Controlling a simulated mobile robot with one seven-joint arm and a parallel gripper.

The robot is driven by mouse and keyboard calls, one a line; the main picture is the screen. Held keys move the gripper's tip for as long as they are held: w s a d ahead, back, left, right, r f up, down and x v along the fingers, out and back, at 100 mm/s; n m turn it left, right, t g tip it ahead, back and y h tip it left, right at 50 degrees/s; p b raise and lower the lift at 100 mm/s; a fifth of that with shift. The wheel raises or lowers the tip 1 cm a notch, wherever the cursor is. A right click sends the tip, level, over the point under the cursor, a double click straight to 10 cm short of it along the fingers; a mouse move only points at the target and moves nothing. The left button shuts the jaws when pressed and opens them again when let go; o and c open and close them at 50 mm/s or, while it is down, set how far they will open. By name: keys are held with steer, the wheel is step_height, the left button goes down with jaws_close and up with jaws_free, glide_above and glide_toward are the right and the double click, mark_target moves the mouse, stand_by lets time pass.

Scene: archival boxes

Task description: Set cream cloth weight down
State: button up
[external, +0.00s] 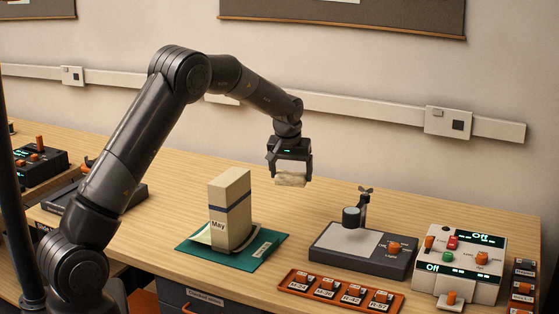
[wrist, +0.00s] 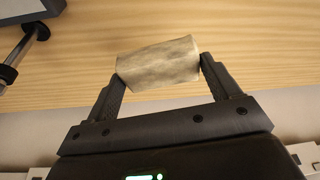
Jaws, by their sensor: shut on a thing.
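The cream cloth weight (external: 291,180) is a small pale, slightly creased block. My gripper (external: 290,172) is shut on it and holds it in the air above the back part of the wooden table. In the wrist view the weight (wrist: 158,62) sits between the two dark fingertips, touching both, slightly tilted. Bare wood shows beyond it in that view. In the external view the weight hangs to the right of the tall May box (external: 228,212) and to the left of the grey stand device.
The May box stands on a green mat (external: 262,253) with papers. The grey device (external: 330,245) with a post is at right. An orange tray (external: 296,286) of labelled pieces lies in front, a control panel (external: 455,252) far right. Bare wooden tabletop (external: 310,210) lies between mat and device.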

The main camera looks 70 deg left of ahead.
steer(key=s+a+n, duration=0.2)
steer(key=s+a, duration=1.4)
steer(key=a, duration=0.2)
steer(key=s+a+f, duration=0.2)
steer(key=a, duration=0.1)
steer(key=s+a+f, duration=0.2)
steer(key=a, duration=0.2)
steer(key=s+a+f, duration=0.2)
steer(key=a, duration=0.1)
steer(key=shift+a+f, duration=0.15)
steer(key=shift+f, duration=0.05)
steer(key=shift+s+a+f, duration=0.15)
steer(key=shift+a+f, duration=0.15)
steer(key=shift+f, duration=1.85)
steer(key=shift+f, duration=0.2)
steer(key=o, duration=1.2)
steer(key=shift+r, duration=0.1)
